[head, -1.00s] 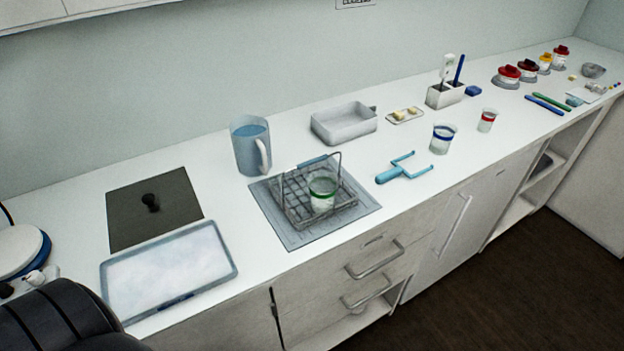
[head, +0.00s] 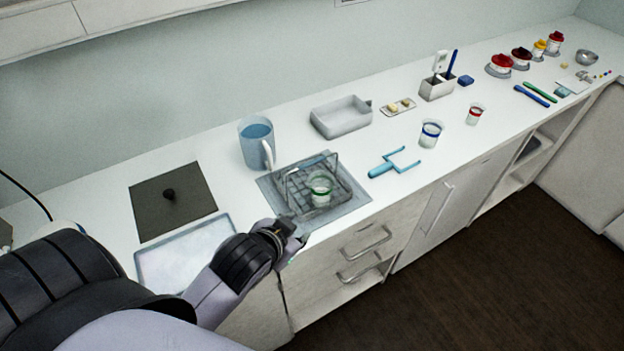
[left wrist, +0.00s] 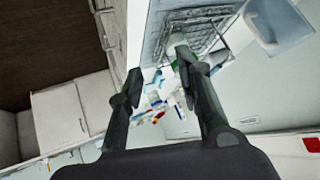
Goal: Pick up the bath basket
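The bath basket (head: 294,189) is a wire basket with an upright handle, standing on a grey mat (head: 358,202) on the counter. A clear cup with a green band (head: 320,190) stands inside it. The basket also shows at the top of the left wrist view (left wrist: 205,32). My left gripper (head: 294,240) is at the counter's front edge, just in front of the mat and apart from the basket. In the left wrist view its two fingers (left wrist: 158,80) are spread with nothing held between them. My right gripper is not in view.
A blue jug (head: 256,143) stands behind the basket. A light blue forked tool (head: 394,163) lies to its right, near a blue-banded cup (head: 431,134). A white tray (head: 170,262) and a dark plate (head: 150,220) lie left. Drawer handles (head: 365,241) stick out below.

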